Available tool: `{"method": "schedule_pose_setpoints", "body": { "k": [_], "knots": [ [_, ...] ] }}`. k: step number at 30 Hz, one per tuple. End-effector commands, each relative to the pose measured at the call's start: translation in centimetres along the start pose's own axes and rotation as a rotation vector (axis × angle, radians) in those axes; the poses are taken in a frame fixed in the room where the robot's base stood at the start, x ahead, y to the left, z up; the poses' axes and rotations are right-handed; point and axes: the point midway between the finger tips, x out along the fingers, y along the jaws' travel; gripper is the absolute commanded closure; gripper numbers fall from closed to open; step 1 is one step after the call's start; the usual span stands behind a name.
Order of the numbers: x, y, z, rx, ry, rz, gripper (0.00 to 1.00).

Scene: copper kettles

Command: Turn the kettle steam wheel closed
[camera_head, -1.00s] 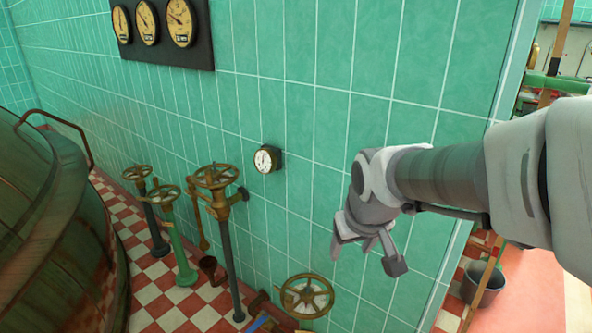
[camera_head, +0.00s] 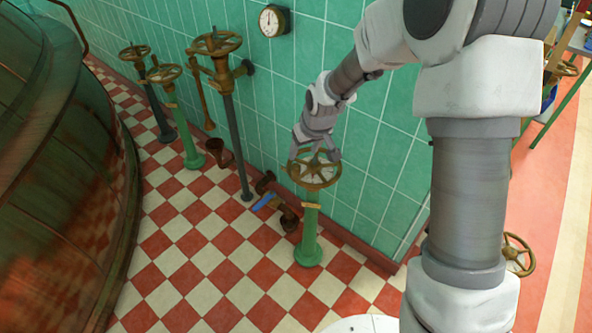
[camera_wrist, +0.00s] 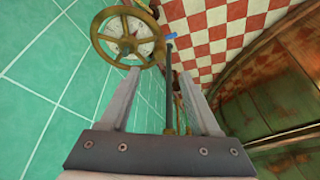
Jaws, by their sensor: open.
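A brass spoked handwheel (camera_head: 327,182) tops a short green post (camera_head: 309,235) beside the tiled wall. It also shows in the wrist view (camera_wrist: 101,53), at the upper left. My gripper (camera_head: 316,156) is just above the wheel in the head view, pointing down. In the wrist view my gripper (camera_wrist: 160,72) has its fingers spread with nothing between them. The left finger overlaps the wheel's lower rim in that view; I cannot tell whether it touches. The gripper partly hides the wheel's far side in the head view.
A large copper kettle (camera_head: 60,190) fills the left. Other wheels stand on posts along the wall: one brass (camera_head: 216,43), one on green (camera_head: 164,73), one on dark (camera_head: 134,52). A gauge (camera_head: 272,20) hangs on the wall. The checkered floor (camera_head: 205,270) is mostly clear.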

Motion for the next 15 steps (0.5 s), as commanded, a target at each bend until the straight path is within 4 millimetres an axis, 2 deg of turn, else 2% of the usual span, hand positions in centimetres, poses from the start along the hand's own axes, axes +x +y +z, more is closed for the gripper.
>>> {"method": "schedule_pose_setpoints", "body": {
  "k": [1,3,15],
  "knots": [
    [1.5,-0.1,0.2,-0.002,-0.004,-0.002,0.37],
    [3.0,-0.1,0.2,-0.002,-0.004,-0.001,0.37],
    [11.2,-0.1,0.2,0.0,-0.002,-0.001,0.37]
  ]
}}
